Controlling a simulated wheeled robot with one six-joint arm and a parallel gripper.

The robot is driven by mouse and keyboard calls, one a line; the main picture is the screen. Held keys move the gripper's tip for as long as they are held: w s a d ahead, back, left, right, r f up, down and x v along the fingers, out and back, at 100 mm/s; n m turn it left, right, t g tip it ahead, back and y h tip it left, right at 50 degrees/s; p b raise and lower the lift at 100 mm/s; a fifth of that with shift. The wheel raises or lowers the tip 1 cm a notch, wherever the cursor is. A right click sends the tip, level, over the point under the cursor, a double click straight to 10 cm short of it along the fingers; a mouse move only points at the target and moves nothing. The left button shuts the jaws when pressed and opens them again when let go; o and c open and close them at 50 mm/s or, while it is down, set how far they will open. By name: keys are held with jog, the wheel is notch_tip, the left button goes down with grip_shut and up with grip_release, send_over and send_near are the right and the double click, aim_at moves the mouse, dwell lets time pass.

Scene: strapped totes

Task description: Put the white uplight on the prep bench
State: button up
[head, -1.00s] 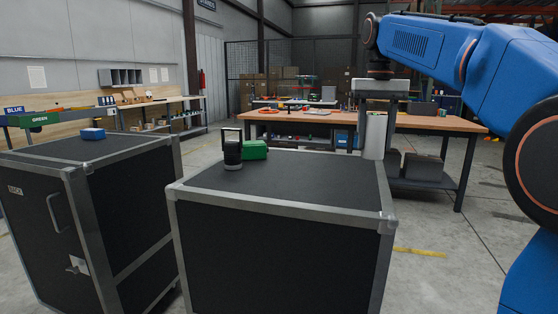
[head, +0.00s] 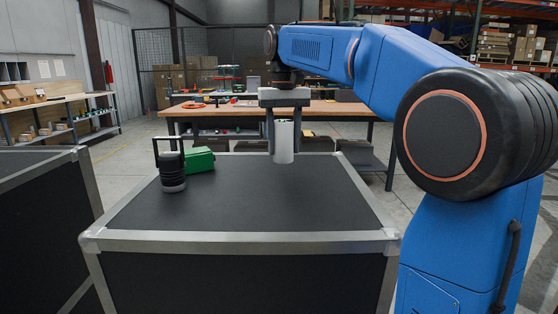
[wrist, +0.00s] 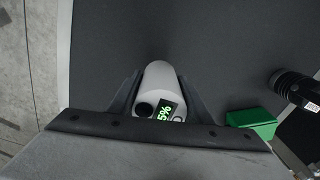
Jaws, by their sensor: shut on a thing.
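The white uplight (head: 284,145) is a white cylinder, held upright between the two fingers of my gripper (head: 284,134). In the wrist view, the uplight (wrist: 160,82) shows a dark round spot and a green lit display, with a finger on each side. It is over the far part of a black case top (head: 235,210); I cannot tell whether it touches. A wood-topped bench (head: 340,107) stands behind the case. A second wooden bench (head: 35,104) is at the far left. I cannot tell which one is the prep bench.
On the case top, left of the uplight, stand a black lamp with a handle (head: 172,172) and a green box (head: 199,159). Another black case (head: 35,200) is at left with a gap between. An orange coil (head: 193,105) lies on the rear bench. Floor shows at right.

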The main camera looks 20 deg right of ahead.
aim_at(284, 159)
jog(key=shift+f, duration=2.3)
jog(key=shift+f, duration=0.15)
jog(key=o, duration=1.5)
